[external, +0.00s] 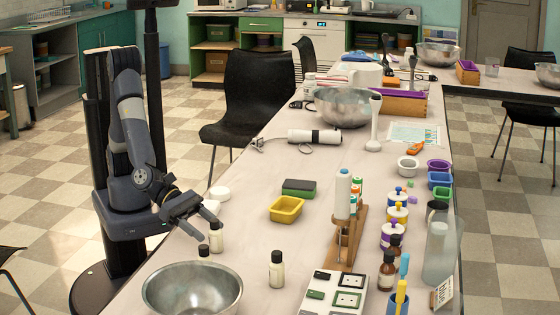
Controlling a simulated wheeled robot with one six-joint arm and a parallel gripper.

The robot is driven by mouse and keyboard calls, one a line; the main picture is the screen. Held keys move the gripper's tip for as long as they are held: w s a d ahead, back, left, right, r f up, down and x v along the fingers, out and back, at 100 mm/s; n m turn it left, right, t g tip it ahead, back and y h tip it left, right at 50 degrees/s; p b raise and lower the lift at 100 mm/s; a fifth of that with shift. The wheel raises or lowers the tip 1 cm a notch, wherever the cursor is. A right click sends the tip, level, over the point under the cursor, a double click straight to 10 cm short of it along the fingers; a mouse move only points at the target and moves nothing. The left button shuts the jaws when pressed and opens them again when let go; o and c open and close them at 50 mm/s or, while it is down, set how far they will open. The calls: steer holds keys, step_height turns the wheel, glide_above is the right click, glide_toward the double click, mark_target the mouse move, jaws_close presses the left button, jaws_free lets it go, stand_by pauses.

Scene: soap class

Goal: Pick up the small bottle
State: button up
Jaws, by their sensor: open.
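Several small bottles with black caps stand near the table's left edge. One small pale bottle (216,240) is right at my gripper's fingertips. A second, with its black cap (204,249) showing, stands just in front and is partly hidden by the steel bowl. A third pale bottle (277,273) stands apart to the right. Which one is meant, I cannot tell. My gripper (209,230) is open, reaching down over the table's left edge, with its fingers at the first bottle's upper part. I cannot tell whether they touch it.
A steel bowl (192,289) stands in front. A wooden rack (347,240) with tubes stands to the right, near a switch panel (333,294). The tabletop between the bottles is clear.

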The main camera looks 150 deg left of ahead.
mark_target(215, 235)
steer(key=shift+x, duration=1.8)
steer(key=shift+c, duration=0.5)
steer(key=c, duration=1)
steer(key=shift+r, duration=0.1)
